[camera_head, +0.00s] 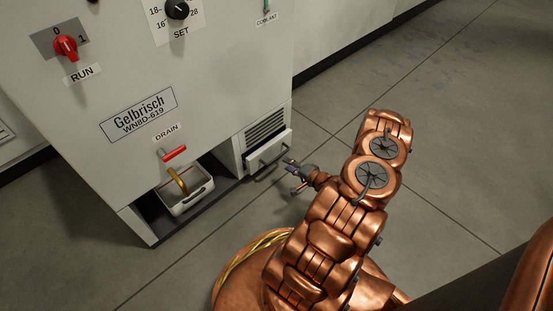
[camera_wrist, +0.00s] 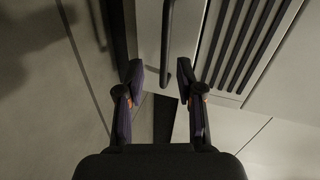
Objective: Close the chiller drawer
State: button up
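The chiller drawer (camera_head: 282,147) is a pale front panel with a dark bar handle (camera_head: 266,157), low on the right side of the grey chiller cabinet (camera_head: 105,75). Its front stands out a little from the cabinet below a vent grille. My gripper (camera_head: 296,178) is low, just right of the drawer front. In the wrist view my gripper (camera_wrist: 161,78) is open and empty, with two dark fingers apart. The drawer's handle (camera_wrist: 167,40) runs down the picture, its lower end appearing between the fingertips. I cannot tell whether anything touches.
A pale drain container (camera_head: 188,202) sits in a recess under the red-handled drain valve (camera_head: 173,153), left of the drawer. The vent grille (camera_wrist: 240,40) lies right of the handle in the wrist view. The tiled floor (camera_head: 440,130) right of the cabinet is clear.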

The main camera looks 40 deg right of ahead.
aim_at(276, 158)
jog(key=shift+m+t, duration=0.5)
jog(key=shift+a+b+x, duration=0.15)
jog(key=shift+b+x, duration=0.5)
jog(key=shift+x, duration=1.15)
jog(key=shift+a+b+x, duration=0.2)
jog(key=shift+b+x, duration=0.4)
jog(key=shift+x, duration=1.2)
jog(key=shift+c, duration=0.2)
grip_shut()
